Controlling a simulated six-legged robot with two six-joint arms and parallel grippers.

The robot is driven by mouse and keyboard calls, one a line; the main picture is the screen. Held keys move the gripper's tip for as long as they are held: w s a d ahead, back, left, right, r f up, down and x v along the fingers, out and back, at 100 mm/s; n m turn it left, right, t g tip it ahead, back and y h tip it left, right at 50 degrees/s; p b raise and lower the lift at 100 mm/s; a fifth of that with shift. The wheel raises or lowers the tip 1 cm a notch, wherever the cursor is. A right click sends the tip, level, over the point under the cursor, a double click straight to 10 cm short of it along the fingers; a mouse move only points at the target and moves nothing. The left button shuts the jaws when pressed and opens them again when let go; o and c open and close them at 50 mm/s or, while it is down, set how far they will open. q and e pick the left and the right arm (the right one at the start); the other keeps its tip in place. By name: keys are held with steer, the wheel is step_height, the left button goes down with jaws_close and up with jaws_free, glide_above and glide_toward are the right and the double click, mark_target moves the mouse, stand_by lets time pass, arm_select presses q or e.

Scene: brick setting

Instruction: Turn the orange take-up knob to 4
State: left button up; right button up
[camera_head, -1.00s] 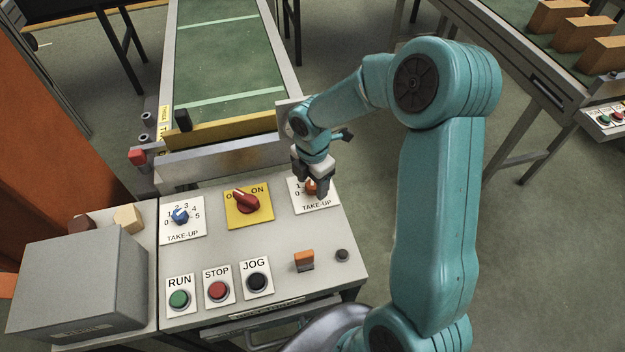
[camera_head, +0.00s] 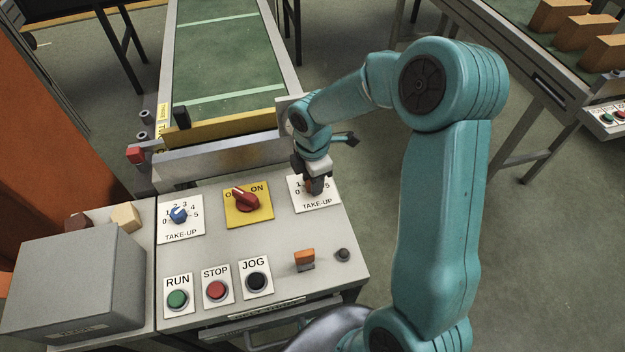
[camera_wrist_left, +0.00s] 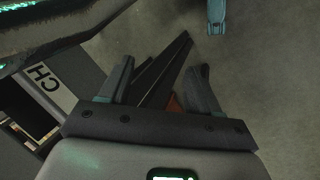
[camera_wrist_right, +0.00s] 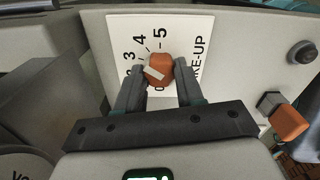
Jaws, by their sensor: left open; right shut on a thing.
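The orange take-up knob (camera_wrist_right: 159,67) sits on a white dial plate (camera_wrist_right: 190,40) with numbers 3, 4 and 5 readable. My right gripper (camera_wrist_right: 158,70) is shut on it, one finger on each side. A pale strip crosses the knob's face; I cannot tell exactly which number it points to. In the head view, my right gripper (camera_head: 314,184) covers most of the knob over the right-hand TAKE-UP plate (camera_head: 318,206). My left gripper (camera_wrist_left: 162,75) shows only in its own wrist view, open, with dark bars and a bit of orange between or behind its fingers.
A blue take-up knob (camera_head: 179,215) and a red ON switch (camera_head: 246,200) stand to the left. RUN (camera_head: 177,299), STOP (camera_head: 216,290) and JOG (camera_head: 257,281) buttons line the front. An orange rocker (camera_head: 304,257) and dark knob (camera_head: 343,254) are near the right edge.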

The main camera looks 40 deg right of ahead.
steer(key=shift+m+b, duration=0.65)
steer(key=shift+m, duration=1.15)
steer(key=shift+d, duration=0.1)
steer(key=o, duration=1)
steer(key=shift+o, duration=0.2)
step_height(320, 180, up, 16)
steer(key=p, duration=0.1)
steer(key=shift+r, duration=0.25)
